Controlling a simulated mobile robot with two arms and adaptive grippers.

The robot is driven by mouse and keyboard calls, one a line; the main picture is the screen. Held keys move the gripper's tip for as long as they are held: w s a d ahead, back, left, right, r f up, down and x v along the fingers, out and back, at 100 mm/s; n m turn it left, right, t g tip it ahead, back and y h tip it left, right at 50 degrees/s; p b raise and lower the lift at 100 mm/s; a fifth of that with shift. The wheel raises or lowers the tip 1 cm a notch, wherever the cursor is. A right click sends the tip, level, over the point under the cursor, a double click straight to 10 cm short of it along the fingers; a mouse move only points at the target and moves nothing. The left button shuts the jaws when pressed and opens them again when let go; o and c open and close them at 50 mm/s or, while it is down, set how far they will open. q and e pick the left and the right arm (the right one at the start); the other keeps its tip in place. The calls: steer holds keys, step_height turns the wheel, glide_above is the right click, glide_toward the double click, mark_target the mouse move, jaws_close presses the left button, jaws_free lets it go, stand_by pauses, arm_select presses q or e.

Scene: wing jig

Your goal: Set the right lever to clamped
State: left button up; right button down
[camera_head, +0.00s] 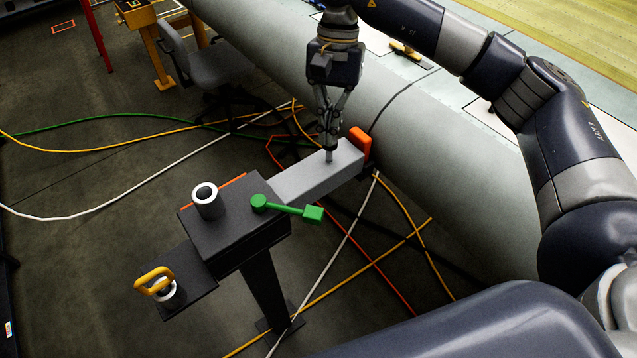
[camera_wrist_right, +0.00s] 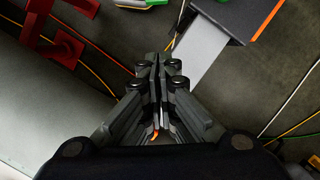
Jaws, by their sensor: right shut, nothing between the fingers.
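The green lever (camera_head: 290,208) lies across the front right side of a dark pedestal box (camera_head: 228,225). It has a round knob at its left end and a square block at its right end. My right gripper (camera_head: 329,155) is shut and empty, pointing down at the grey bar (camera_head: 305,182) that runs from the box. It appears over the bar, behind the lever; contact cannot be told. In the right wrist view, the closed fingers (camera_wrist_right: 160,62) sit beside the bar (camera_wrist_right: 196,58), and a piece of green shows at the top edge. My left gripper is out of view.
An orange block (camera_head: 360,142) caps the bar's far end, close to a large pale cylinder (camera_head: 400,120). A white-topped post (camera_head: 207,201) stands on the box. A yellow handle (camera_head: 153,281) is on a lower shelf. Cables cross the floor; a chair (camera_head: 215,68) stands behind.

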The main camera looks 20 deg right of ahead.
mark_target(288, 210)
steer(key=s+a+f+p, duration=0.3)
steer(key=s+f+p, duration=0.2)
steer(key=f, duration=0.4)
steer(key=shift+s+a+f+p, duration=0.2)
steer(key=shift+a+f+p, duration=0.15)
steer(key=shift+p, duration=0.55)
